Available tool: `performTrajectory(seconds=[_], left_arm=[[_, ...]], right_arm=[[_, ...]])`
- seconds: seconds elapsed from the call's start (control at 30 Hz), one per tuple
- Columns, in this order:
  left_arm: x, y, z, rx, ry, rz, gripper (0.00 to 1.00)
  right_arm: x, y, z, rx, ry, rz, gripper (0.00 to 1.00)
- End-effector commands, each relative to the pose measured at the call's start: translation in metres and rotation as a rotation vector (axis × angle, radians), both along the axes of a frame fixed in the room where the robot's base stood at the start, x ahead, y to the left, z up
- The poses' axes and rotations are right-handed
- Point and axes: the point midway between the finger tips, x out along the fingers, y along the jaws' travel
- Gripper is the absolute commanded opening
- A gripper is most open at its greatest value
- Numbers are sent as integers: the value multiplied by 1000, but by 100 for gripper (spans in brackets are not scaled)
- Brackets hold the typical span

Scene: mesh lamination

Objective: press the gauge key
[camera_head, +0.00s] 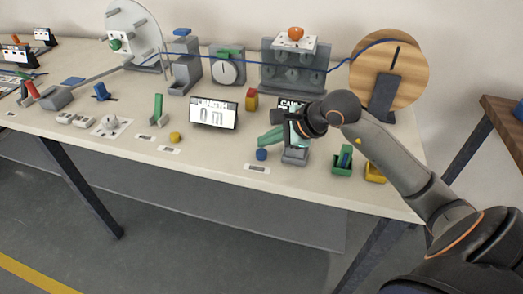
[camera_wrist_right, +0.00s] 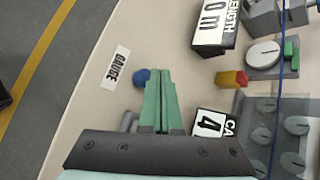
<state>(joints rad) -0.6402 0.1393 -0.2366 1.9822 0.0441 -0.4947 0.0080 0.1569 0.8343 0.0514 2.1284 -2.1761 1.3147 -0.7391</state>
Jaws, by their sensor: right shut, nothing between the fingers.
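The gauge key appears to be a small blue round button (camera_head: 261,155) near the front of the table. It also shows in the right wrist view (camera_wrist_right: 140,78), beside a white label reading GAUGE (camera_wrist_right: 115,68). My right gripper (camera_head: 264,139) is shut and empty, its green fingers pointing left in the head view. In the wrist view the shut fingertips (camera_wrist_right: 160,73) lie just to the right of the blue button. I cannot tell whether they touch it or are above it. My left gripper is not in view.
A LENGTH display (camera_head: 213,113) reads 0 m left of my right gripper. A red and yellow block (camera_head: 251,99) stands behind. A blue cable (camera_head: 250,56) runs across the back to a wooden disc (camera_head: 413,67).

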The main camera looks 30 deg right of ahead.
Motion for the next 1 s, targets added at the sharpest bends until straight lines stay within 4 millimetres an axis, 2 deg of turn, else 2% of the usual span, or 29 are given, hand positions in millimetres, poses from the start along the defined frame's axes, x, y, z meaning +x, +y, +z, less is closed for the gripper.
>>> performTrajectory(seconds=[0.17, 0.6, 1.0], left_arm=[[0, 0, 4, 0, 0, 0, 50], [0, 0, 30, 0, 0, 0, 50], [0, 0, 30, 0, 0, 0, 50]], right_arm=[[0, 0, 7, -2, -2, 0, 0], [0, 0, 49, -1, -2, 0, 0], [0, 0, 50, 1, -1, 0, 0]])
